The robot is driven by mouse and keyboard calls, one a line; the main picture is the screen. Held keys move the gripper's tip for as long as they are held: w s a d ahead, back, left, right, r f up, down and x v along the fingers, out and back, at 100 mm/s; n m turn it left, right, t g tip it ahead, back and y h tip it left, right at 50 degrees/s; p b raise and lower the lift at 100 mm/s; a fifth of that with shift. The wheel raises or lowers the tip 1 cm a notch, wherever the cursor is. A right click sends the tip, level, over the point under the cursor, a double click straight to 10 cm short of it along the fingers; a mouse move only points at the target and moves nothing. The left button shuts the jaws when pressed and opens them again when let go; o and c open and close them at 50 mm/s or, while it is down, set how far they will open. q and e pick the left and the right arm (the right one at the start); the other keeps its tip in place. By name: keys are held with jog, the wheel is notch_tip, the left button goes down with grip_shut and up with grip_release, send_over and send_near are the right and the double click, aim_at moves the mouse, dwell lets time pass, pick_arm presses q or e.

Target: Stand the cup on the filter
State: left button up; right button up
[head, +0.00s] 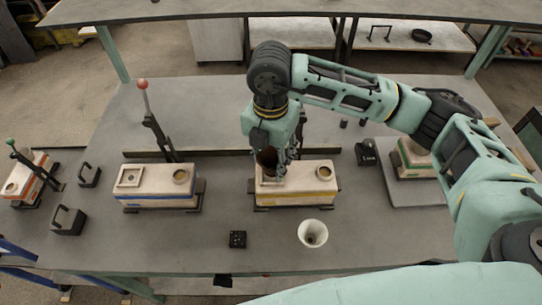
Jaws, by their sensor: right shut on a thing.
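My right gripper (279,151) points down over the left part of the yellow-striped mold block (312,187). It is shut on a dark brown rounded thing (267,160), which looks like the cup. The cup is just above or on the block's left part; I cannot tell whether it touches. The filter under it is mostly hidden by the cup and fingers; a pale edge (268,180) shows there. A white funnel-shaped piece (313,233) with a dark centre stands on the table in front. My left gripper is not in view.
A blue-striped block (157,188) with a square and a round opening stands to the left. An orange-striped block (25,178) is at far left, a green-striped block (413,160) at right. The table's front middle is mostly clear.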

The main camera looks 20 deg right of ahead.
jog(key=o, duration=1.2)
jog(key=shift+o, duration=0.2)
jog(key=shift+r, duration=0.15)
notch_tip(320, 180, up, 12)
